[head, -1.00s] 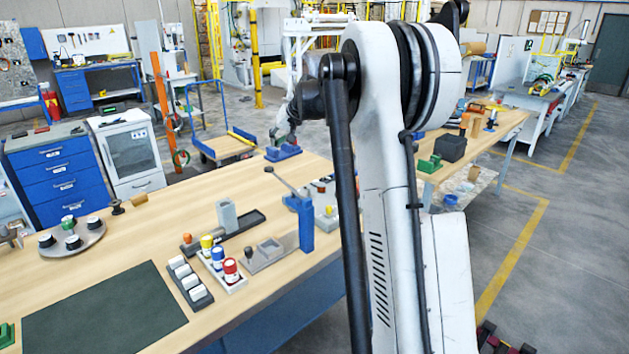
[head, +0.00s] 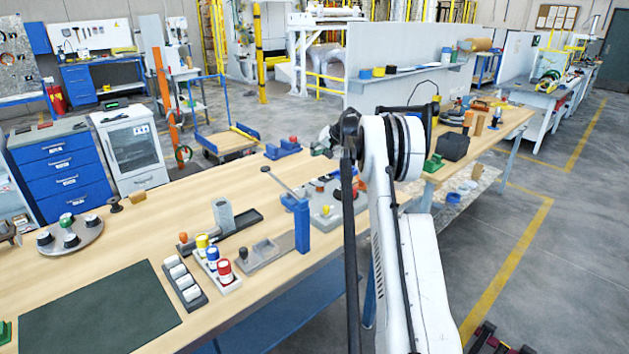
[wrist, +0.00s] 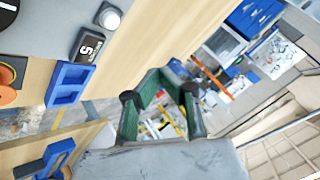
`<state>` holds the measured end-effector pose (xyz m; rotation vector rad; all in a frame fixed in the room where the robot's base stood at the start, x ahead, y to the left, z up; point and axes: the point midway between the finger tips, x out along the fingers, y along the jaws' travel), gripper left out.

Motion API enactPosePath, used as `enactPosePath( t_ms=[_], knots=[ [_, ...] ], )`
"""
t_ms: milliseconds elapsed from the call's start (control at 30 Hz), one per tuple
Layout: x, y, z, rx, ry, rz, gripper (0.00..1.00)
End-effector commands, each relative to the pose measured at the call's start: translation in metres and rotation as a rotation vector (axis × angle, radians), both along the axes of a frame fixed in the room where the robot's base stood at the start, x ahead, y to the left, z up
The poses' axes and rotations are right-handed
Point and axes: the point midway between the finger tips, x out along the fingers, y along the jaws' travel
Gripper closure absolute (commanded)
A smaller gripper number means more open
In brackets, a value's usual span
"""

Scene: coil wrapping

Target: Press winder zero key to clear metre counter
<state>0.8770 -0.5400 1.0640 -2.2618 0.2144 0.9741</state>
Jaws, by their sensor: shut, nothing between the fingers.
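In the wrist view, a round white button (wrist: 110,18) sits on a grey mount at the top left. Beside it is a small black counter block (wrist: 87,46) with a white digit on its face. I cannot tell for sure which part is the zero key. My gripper (wrist: 162,74) is shut and empty, with its green-padded fingers to the right of the counter and apart from it. In the head view, a grey station with knobs (head: 322,212) stands on the bench beside my arm.
A blue block (wrist: 68,84) lies below the counter in the wrist view. In the head view, a blue post with a lever (head: 301,226) stands left of my arm. A tray of capped bottles (head: 224,273) and a dark mat (head: 95,315) are farther left.

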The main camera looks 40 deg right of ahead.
Motion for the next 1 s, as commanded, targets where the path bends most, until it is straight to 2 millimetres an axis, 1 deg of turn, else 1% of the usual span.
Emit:
enactPosePath(
  t_ms=[367,567,767,1000],
  knots=[
    [0.0,-0.001,-0.001,0.001,0.0,-0.001,1.0],
    [0.0,0.0,-0.008,0.001,0.0,-0.001,1.0],
    [0.0,0.0,-0.026,0.001,0.0,-0.001,1.0],
    [0.0,0.0,-0.056,0.001,0.0,-0.001,1.0]
  ],
)
